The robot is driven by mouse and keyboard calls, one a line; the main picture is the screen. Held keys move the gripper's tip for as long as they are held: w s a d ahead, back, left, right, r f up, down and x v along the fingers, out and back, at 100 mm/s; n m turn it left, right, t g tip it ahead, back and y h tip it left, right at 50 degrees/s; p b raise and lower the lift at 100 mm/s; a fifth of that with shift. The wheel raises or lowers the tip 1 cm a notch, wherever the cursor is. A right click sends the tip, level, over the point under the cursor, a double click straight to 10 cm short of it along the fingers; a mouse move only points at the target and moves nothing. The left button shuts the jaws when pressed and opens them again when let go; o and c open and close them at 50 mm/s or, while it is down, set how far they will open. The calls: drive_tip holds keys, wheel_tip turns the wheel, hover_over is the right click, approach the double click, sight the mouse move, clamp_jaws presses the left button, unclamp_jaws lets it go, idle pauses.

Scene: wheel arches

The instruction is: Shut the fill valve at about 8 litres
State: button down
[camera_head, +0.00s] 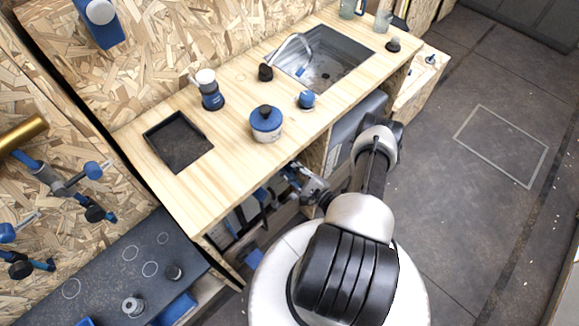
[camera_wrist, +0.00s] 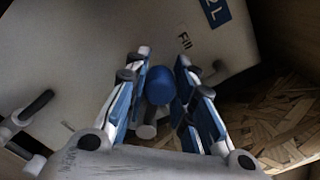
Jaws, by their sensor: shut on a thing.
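In the wrist view, a blue valve knob (camera_wrist: 159,86) sits in front of a pale tank (camera_wrist: 85,50) with the printed word "Fill" (camera_wrist: 184,40) close by. My gripper (camera_wrist: 163,68) has one finger on each side of the knob and is shut on it. A pale stub shows just below the knob. In the head view my gripper (camera_head: 309,187) reaches under the front edge of the wooden counter (camera_head: 222,140); the valve is hidden there. No water level or litre reading is legible.
A blue label (camera_wrist: 216,12) ending in "2L" is cut off at the top of the wrist view. A dark handle (camera_wrist: 36,105) stands at left, and chipboard (camera_wrist: 270,120) lies close on the right. The counter bears a sink (camera_head: 325,62) and a blue-lidded pot (camera_head: 266,124).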

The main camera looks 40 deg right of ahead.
drive_tip(key=shift+f, duration=0.1)
drive_tip(key=c, duration=1.3)
unclamp_jaws()
drive_tip(key=shift+c, duration=0.2)
drive_tip(key=s, duration=1.2)
drive_tip(key=shift+d, duration=0.45)
